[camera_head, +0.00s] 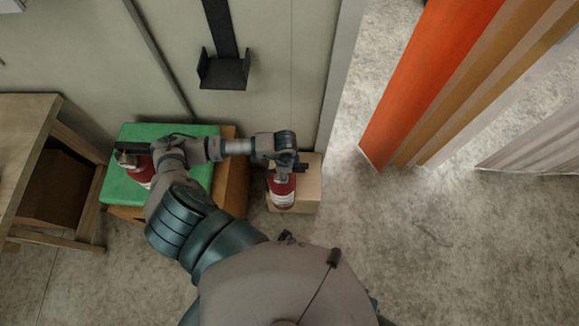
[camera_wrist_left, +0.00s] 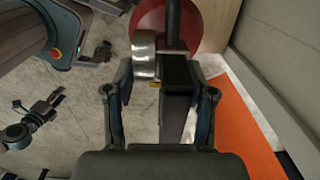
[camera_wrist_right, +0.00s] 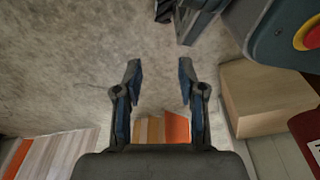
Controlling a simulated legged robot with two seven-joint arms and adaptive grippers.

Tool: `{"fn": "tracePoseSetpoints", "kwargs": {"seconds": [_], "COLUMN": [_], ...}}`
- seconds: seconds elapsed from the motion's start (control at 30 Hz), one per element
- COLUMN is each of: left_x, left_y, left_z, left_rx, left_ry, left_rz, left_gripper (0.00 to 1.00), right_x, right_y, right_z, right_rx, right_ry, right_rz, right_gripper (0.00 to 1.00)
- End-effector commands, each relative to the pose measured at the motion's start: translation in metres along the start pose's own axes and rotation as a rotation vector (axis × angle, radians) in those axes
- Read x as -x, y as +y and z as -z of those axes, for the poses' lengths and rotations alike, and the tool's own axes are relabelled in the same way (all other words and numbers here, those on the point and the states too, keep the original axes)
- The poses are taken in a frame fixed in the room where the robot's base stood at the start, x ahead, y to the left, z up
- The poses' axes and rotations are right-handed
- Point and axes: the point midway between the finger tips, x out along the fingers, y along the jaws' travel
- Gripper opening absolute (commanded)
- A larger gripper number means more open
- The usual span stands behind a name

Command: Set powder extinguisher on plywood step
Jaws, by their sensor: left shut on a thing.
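A red powder extinguisher with a white label (camera_head: 283,191) is upright over the pale plywood step (camera_head: 309,186) by the wall. My left gripper (camera_head: 285,167) is above it, shut on its black handle; the handle sits between the fingers in the left wrist view (camera_wrist_left: 160,75). The red body (camera_wrist_left: 150,22) shows beyond the handle. Whether the base touches the step is hidden. In the right wrist view, my right gripper (camera_wrist_right: 158,70) is open and empty over the floor. The plywood step (camera_wrist_right: 262,95) is to its right, with part of a red cylinder (camera_wrist_right: 308,132) at the edge.
Another red extinguisher (camera_head: 142,172) is on a green-topped box (camera_head: 122,190) to the left, partly behind my arm. A wooden table (camera_head: 30,106) stands farther left. A black bracket (camera_head: 225,72) is on the wall. Orange and brown boards (camera_head: 430,75) are at right. Floor at lower right is clear.

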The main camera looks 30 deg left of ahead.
Motion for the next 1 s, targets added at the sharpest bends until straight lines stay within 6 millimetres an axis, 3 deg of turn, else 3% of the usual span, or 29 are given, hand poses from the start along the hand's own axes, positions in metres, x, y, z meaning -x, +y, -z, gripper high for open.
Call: {"fn": "tracePoseSetpoints", "kwargs": {"seconds": [0.7, 1.0], "left_x": [-0.007, -0.009], "left_y": [-0.134, -0.154], "left_z": [0.025, 0.028], "left_rx": [0.006, 0.003], "left_ry": [0.009, 0.008], "left_rz": [0.013, 0.012], "left_gripper": [0.0, 0.0], "right_x": [0.029, 0.038], "right_y": [0.001, 0.002], "right_z": [0.031, 0.037], "right_rx": [-0.005, -0.006], "right_ry": [0.018, 0.021], "right_rz": [-0.002, -0.003], "right_gripper": [0.4, 0.4]}}
